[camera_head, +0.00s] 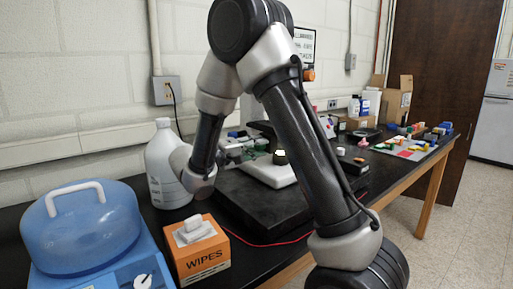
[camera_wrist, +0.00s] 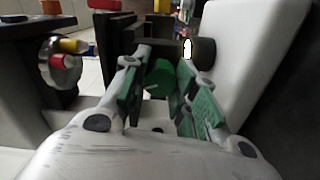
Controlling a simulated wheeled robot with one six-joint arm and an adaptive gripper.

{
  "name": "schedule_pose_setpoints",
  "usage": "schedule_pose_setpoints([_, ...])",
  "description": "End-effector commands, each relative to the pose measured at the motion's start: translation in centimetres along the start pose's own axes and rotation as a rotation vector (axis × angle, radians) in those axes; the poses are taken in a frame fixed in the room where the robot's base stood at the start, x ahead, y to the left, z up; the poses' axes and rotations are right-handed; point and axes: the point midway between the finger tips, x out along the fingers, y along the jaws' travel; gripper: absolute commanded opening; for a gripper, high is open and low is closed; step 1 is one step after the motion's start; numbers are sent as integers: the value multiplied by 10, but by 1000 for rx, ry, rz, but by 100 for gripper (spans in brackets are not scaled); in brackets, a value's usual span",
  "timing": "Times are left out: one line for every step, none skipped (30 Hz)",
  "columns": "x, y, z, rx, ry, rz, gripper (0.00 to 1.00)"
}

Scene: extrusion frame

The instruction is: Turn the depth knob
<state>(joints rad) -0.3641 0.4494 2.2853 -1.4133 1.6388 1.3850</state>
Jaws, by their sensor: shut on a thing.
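In the wrist view, my gripper (camera_wrist: 160,92) has its two green-padded fingers around a green, round, knob-like piece (camera_wrist: 160,75), which I take to be the depth knob. The fingers are shut on it, one pad on each side. Its lower part and its mount are partly hidden. In the camera_head view, my gripper (camera_head: 236,150) is small, at the white-based device (camera_head: 268,172) on the black slab. The knob cannot be made out there.
A black cylinder (camera_wrist: 203,51) with a bright white spot stands just beyond the fingers. A large white panel (camera_wrist: 255,60) is close on the right. A silver disc (camera_wrist: 61,64) with yellow and red parts is at left. A wipes box (camera_head: 200,250) and white jug (camera_head: 165,165) stand near my arm.

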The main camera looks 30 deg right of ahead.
Motion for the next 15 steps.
schedule_pose_setpoints([0,-1,0,-42,1,-2,5])
schedule_pose_setpoints([0,-1,0,-70,1,-2,5])
schedule_pose_setpoints([0,-1,0,-108,1,-2,5])
schedule_pose_setpoints([0,-1,0,-137,1,-2,5])
schedule_pose_setpoints([0,-1,0,-166,1,-2,5])
schedule_pose_setpoints([0,-1,0,-204,1,-2,5])
schedule_pose_setpoints([0,-1,0,-232,1,-2,5])
schedule_pose_setpoints([0,-1,0,-260,1,-2,5])
schedule_pose_setpoints([0,-1,0,-299,1,-2,5])
schedule_pose_setpoints([0,-1,0,-327,1,-2,5])
schedule_pose_setpoints([0,-1,0,-356,1,-2,5])
schedule_pose_setpoints([0,-1,0,-394,1,-2,5])
schedule_pose_setpoints([0,-1,0,-422,1,-2,5])
schedule_pose_setpoints([0,-1,0,-451,1,-2,5])
schedule_pose_setpoints([0,-1,0,-489,1,-2,5])
